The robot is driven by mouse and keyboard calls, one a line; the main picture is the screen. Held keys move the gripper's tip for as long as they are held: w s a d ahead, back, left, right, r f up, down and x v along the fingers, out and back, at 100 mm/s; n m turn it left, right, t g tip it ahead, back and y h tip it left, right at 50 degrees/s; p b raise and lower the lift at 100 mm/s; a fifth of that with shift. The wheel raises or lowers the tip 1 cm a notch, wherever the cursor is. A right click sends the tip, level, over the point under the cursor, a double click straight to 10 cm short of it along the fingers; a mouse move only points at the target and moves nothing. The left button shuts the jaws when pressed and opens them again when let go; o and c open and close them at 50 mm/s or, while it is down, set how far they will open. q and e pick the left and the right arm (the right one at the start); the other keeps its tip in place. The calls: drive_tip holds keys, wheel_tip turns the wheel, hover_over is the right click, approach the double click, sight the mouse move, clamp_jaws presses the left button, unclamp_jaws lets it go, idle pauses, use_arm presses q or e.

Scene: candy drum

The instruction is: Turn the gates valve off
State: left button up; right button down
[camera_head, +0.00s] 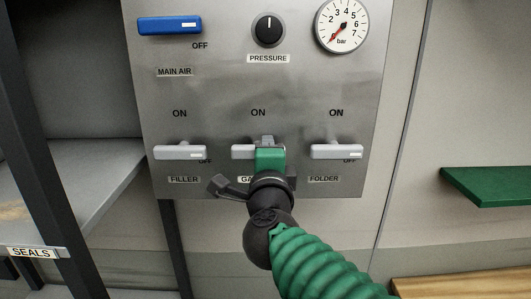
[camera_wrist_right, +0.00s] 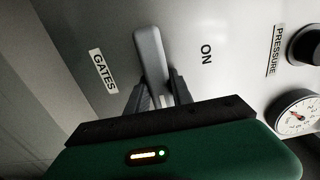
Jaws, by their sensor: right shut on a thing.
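The gates valve has a light grey lever handle (camera_head: 242,152) in the middle of the panel's lower row. It lies level, like the filler handle (camera_head: 180,152) and folder handle (camera_head: 337,152) beside it. My right gripper (camera_head: 267,141) is at the gates handle and hides its right part and some of its label. In the right wrist view the gates handle (camera_wrist_right: 150,52) stands between the two dark fingers of my right gripper (camera_wrist_right: 160,84), which is shut on it. The GATES label (camera_wrist_right: 103,72) and ON mark (camera_wrist_right: 207,53) lie on either side. My left gripper is not in view.
Above are the blue main air handle (camera_head: 169,25), the black pressure knob (camera_head: 268,30) and a round gauge (camera_head: 342,25). A shelf marked SEALS (camera_head: 33,253) stands at the left, and a green shelf (camera_head: 490,186) at the right.

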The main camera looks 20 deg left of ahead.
drive_tip(key=c, duration=1.3)
unclamp_jaws()
drive_tip(key=shift+f, duration=0.4)
drive_tip(key=shift+o, duration=0.9)
drive_tip(key=shift+d+r, duration=0.2)
drive_tip(key=b+v, duration=0.3)
drive_tip(key=v, duration=1.4)
drive_tip(key=shift+w, duration=0.1)
